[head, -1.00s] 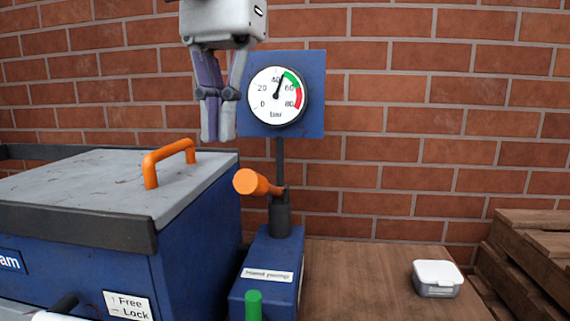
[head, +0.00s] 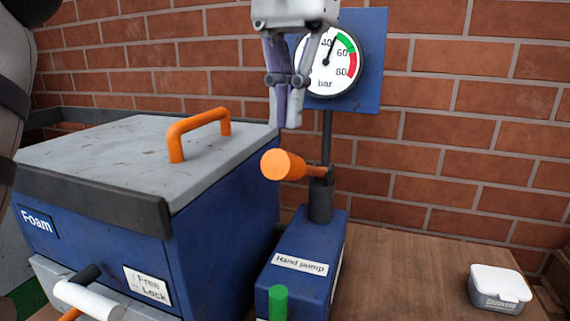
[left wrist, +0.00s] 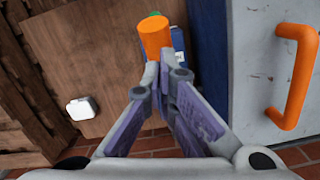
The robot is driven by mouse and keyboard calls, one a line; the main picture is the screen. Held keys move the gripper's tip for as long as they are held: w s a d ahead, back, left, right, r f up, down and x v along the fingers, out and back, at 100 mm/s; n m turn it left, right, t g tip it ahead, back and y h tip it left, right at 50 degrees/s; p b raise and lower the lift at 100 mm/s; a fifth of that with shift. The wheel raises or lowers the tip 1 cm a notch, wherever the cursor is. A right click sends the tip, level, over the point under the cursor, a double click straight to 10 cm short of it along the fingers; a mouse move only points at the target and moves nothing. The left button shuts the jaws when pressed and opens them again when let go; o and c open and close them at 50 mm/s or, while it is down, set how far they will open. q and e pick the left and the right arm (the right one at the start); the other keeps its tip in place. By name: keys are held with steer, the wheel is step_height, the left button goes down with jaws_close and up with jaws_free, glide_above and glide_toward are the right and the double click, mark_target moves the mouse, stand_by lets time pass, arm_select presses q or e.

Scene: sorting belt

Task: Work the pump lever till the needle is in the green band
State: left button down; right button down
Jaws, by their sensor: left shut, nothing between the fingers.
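The blue hand pump (head: 300,252) stands on the bench, and its lever ends in an orange knob (head: 284,165) that points toward me. The knob also shows in the left wrist view (left wrist: 155,35). The round gauge (head: 322,78) is on a blue panel above the pump. Its needle points up, slightly right, past 40 and close to the low end of the green band. My left gripper (head: 287,123) is shut and empty, pointing down just above the knob, seemingly apart from it. It hides the gauge's left part. My right gripper is not in view.
A blue foam box with a grey lid (head: 120,150) and an orange handle (head: 200,130) stands close left of the pump. A small white-lidded box (head: 499,285) sits on the wooden bench (head: 400,280) at right. A brick wall is behind.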

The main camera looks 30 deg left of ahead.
mark_target(289, 171)
arm_select(q)
step_height(289, 171, down, 3)
steer(key=shift+r+b, duration=0.1)
steer(key=shift+b, duration=0.25)
steer(key=shift+s+f, duration=0.1)
steer(key=shift+f, duration=0.45)
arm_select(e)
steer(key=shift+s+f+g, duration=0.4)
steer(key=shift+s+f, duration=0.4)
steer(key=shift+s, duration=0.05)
arm_select(q)
steer(key=shift+r, duration=0.1)
steer(key=shift+s, duration=0.1)
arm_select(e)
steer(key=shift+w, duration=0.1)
arm_select(q)
steer(key=shift+f, duration=0.35)
step_height(289, 171, down, 3)
steer(key=shift+r+p, duration=0.1)
steer(key=shift+p, duration=0.2)
steer(key=shift+f, duration=0.45)
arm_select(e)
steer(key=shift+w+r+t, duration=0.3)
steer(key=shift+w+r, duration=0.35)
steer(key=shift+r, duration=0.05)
